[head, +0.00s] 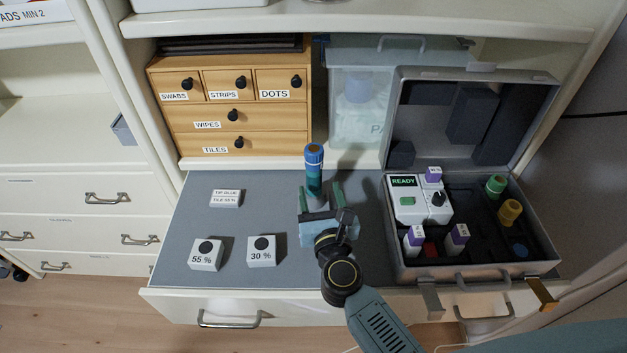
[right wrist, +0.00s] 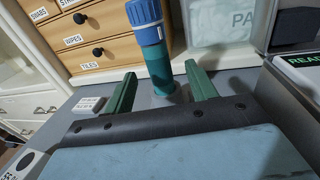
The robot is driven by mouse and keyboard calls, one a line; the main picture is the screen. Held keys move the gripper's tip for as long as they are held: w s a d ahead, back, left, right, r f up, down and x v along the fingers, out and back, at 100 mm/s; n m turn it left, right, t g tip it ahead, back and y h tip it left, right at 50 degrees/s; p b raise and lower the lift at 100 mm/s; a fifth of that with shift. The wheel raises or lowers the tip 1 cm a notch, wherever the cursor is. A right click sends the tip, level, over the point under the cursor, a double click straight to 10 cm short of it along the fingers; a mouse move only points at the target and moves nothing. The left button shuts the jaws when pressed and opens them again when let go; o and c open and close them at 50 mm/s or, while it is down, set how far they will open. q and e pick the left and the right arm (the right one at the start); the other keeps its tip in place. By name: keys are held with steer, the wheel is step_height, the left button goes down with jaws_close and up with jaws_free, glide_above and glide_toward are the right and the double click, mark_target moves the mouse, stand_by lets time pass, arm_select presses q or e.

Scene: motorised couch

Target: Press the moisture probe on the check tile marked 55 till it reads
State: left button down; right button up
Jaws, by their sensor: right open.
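A teal probe with a blue top (head: 314,168) stands upright on the grey worktop. It also shows in the right wrist view (right wrist: 153,45). My right gripper (head: 320,190) is open, with the probe showing between its green fingers and a gap on each side; I cannot tell how far the fingers reach around it. The check tile marked 55 % (head: 205,262), a white block with a black dot, is at the front left. The 30 % tile (head: 262,258) is right of it. A meter (head: 408,207) in the case reads READY. My left gripper is not in view.
A card (head: 226,197) reads TIP BLUE, TILE 55 %. The open grey case (head: 480,270) at right holds green-topped (head: 495,186) and yellow-topped (head: 510,212) pieces and purple-capped white ones. A wooden drawer box (head: 240,135) stands behind. Worktop around the tiles is clear.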

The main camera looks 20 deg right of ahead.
mark_target(316, 181)
steer(key=shift+w, duration=0.6)
steer(key=w, duration=0.4)
steer(key=shift+w+d, duration=0.15)
steer(key=shift+w, duration=0.3)
steer(key=shift+c, duration=0.2)
steer(key=c, duration=0.5)
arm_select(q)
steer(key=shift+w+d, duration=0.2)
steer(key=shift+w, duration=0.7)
arm_select(e)
steer(key=c, duration=0.5)
steer(key=shift+c, duration=0.2)
